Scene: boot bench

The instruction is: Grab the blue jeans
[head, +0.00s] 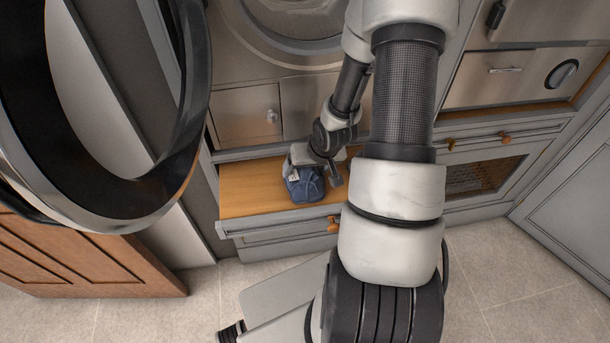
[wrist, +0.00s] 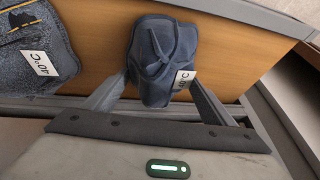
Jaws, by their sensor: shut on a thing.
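The underside of the jeans is hidden.
A second, speckled grey-blue cloth (wrist: 38,50) with a yellow mark and a 40°C tag lies left of the jeans in the wrist view. The drawer (head: 245,190) has bare wood at its left. A brown door (head: 80,250) stands at lower left.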

